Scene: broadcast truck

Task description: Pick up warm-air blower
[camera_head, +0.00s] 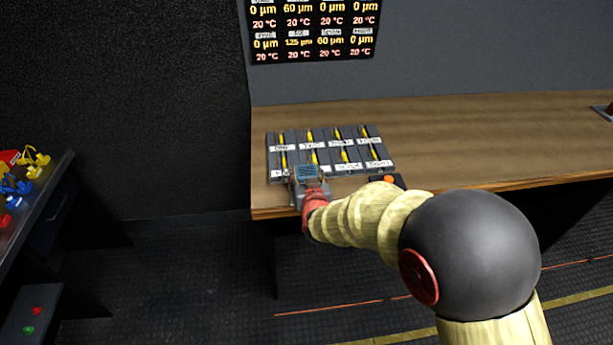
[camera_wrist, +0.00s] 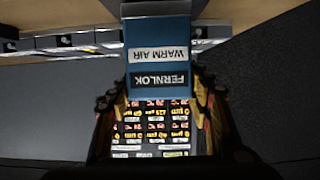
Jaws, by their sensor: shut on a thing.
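The warm-air blower (camera_wrist: 158,75) is a blue block with white and black labels reading FERNLOK and WARM AIR, upside down in the wrist view. It sits between the two fingers of my gripper (camera_wrist: 160,98), which is shut on it. In the head view my gripper (camera_head: 309,186) is at the front left edge of the wooden bench, and the blower's bluish top (camera_head: 307,172) shows just beyond it. From these views I cannot tell whether the blower touches the bench.
Several labelled grey bays with yellow items (camera_head: 327,151) stand on the wooden bench (camera_head: 480,130), right behind my gripper. A dark box with an orange top (camera_head: 388,179) lies by the front edge. A side table (camera_head: 55,170) at left holds coloured parts. The bench's middle is clear.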

